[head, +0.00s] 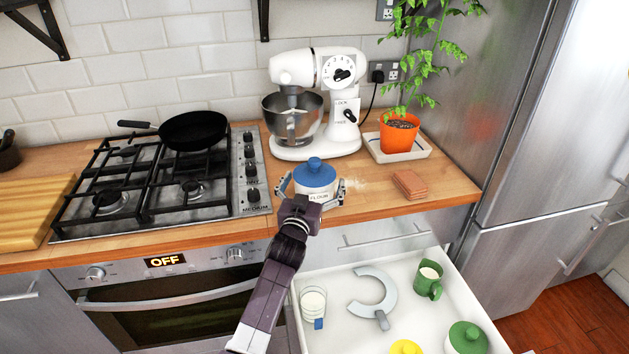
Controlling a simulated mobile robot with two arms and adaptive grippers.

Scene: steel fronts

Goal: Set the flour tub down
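The flour tub (316,186) is white with a blue knobbed lid and a label reading FLOUR. It is upright at the front part of the wooden counter (432,185), right of the hob. My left gripper (312,187) reaches it from the front, with one finger on each side of the tub, and looks shut on it. The gripper's palm hides the tub's lower front, so I cannot tell whether its base touches the counter. My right gripper is not in view.
A white stand mixer (323,75) stands behind the tub. The hob (160,186) is left.

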